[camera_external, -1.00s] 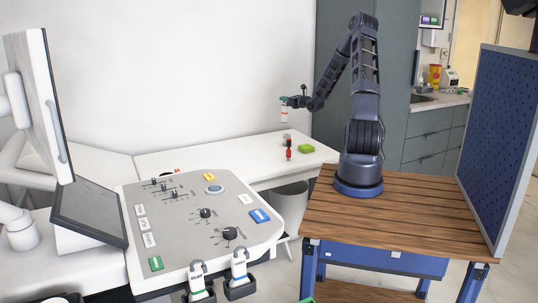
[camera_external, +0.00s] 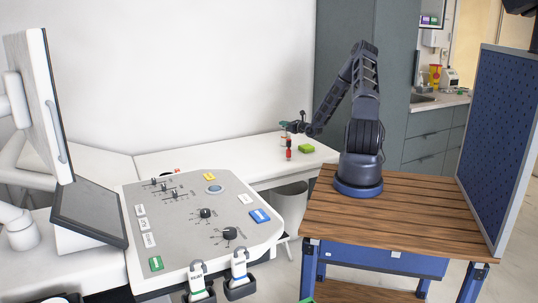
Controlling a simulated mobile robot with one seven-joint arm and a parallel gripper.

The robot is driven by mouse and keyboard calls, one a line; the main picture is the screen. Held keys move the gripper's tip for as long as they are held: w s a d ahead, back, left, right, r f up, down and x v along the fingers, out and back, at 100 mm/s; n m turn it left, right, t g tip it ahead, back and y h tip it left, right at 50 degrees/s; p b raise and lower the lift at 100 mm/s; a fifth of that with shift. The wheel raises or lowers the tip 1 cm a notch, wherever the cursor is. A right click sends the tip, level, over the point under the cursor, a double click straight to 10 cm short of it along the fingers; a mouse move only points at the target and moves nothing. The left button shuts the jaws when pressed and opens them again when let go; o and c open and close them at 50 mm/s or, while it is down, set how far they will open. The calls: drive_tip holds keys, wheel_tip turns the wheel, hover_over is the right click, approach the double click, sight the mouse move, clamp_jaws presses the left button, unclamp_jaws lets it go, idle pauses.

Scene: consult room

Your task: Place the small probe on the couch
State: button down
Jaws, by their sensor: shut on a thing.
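My gripper (camera_external: 289,126) is low over the far right part of a long white surface (camera_external: 235,157), which seems to be the couch. It is shut on a small pale thing that looks like the small probe; this is tiny and hard to make out against the white behind it. I cannot tell whether the held thing touches the surface. A small red and dark object (camera_external: 289,154) stands upright just below the gripper and partly overlaps it in this view.
The grey control console (camera_external: 190,215) is in front, with two white probes (camera_external: 197,280) (camera_external: 239,266) in holders. My arm stands on a wooden table (camera_external: 400,215).

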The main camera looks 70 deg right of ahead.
sight(284, 130)
drive_tip(key=shift+f, duration=2.2)
drive_tip(key=c, duration=1.5)
unclamp_jaws()
drive_tip(key=shift+r, duration=0.1)
